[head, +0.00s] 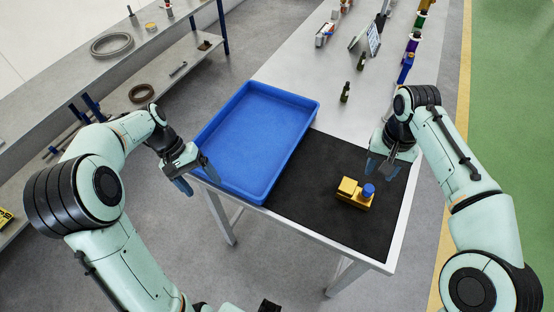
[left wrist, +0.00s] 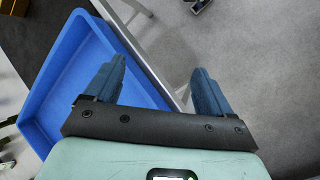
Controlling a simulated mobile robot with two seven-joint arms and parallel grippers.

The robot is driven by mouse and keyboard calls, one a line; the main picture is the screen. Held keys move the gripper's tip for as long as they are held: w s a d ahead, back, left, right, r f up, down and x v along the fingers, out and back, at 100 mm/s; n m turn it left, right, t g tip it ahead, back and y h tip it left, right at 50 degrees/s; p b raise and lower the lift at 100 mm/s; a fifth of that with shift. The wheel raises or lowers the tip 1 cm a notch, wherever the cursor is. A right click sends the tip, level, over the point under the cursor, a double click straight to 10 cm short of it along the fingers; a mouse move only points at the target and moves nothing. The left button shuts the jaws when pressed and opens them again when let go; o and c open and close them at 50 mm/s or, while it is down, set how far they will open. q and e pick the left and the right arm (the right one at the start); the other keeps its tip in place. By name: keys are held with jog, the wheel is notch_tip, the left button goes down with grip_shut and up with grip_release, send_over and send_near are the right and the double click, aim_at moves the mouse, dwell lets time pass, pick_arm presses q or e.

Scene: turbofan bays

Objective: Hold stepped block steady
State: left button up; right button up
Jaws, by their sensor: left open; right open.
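The stepped block (head: 350,190) is a yellow, stepped piece with a blue round part on its right side. It rests on the black mat (head: 315,210) on the table and no gripper touches it. My right gripper (head: 380,167) is open and empty above the mat, up and to the right of the block. My left gripper (head: 196,180) is open and empty at the left edge of the blue tray, well left of the block. In the left wrist view, its two blue fingers (left wrist: 157,88) stand wide apart with nothing between them.
An empty blue tray (head: 208,127) stands left of the mat; it also shows in the left wrist view (left wrist: 38,112). Small dark green parts (head: 345,92), a tablet (head: 373,38) and coloured spools (head: 412,45) stand farther back. A grey shelf (head: 65,75) holds rings at left.

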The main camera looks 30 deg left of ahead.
pick_arm(q)
jog(key=w+d+r+n+h, duration=0.1)
jog(key=w+d+r+h, duration=0.1)
jog(key=w+d, duration=0.35)
jog(key=w+d+r+h, duration=0.1)
jog(key=w+d+h, duration=0.15)
jog(key=d, duration=0.55)
jog(key=n+h, duration=0.3)
jog(key=n, duration=0.6)
send_near(350, 191)
jog(key=a, duration=0.1)
jog(key=w+a+f, duration=0.1)
jog(key=a, duration=0.1)
jog(key=shift+w+a, duration=0.1)
jog(key=shift+w, duration=0.05)
jog(key=shift+w+d+f, duration=0.1)
jog(key=shift+d+f, duration=0.2)
jog(key=shift+d, duration=0.3)
jog(key=x, duration=1.2)
jog(key=shift+w+d, duration=0.1)
jog(key=shift+d, duration=0.1)
jog(key=c, duration=1.3)
